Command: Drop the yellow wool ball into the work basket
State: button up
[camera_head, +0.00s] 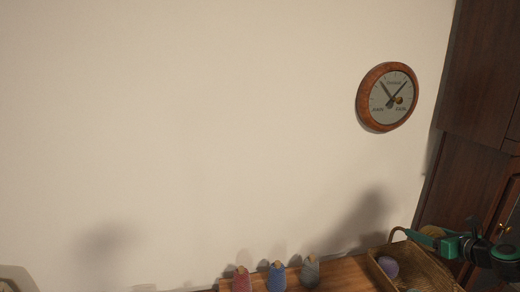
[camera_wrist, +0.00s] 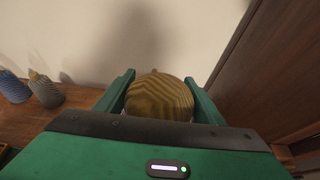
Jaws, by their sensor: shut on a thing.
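The yellow wool ball (camera_wrist: 158,100), striped yellow-brown, sits between the two green fingers of my gripper (camera_wrist: 159,78) in the wrist view. My gripper is shut on it. In the head view my gripper (camera_head: 430,238) is at the lower right, with the ball (camera_head: 432,230) partly hidden by its fingers. The wicker work basket (camera_head: 433,268) with a raised handle stands below and beside it on the wooden surface. A purple wool ball (camera_head: 388,266) lies inside the basket. The exact height of the held ball over the basket cannot be told.
A dark wooden cabinet (camera_head: 470,160) rises at the right.

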jog(key=o, duration=1.2)
jog(key=shift+c, duration=0.2)
jog(key=v, duration=1)
jog(key=shift+s, duration=0.3)
jog(key=shift+d+r, duration=0.15)
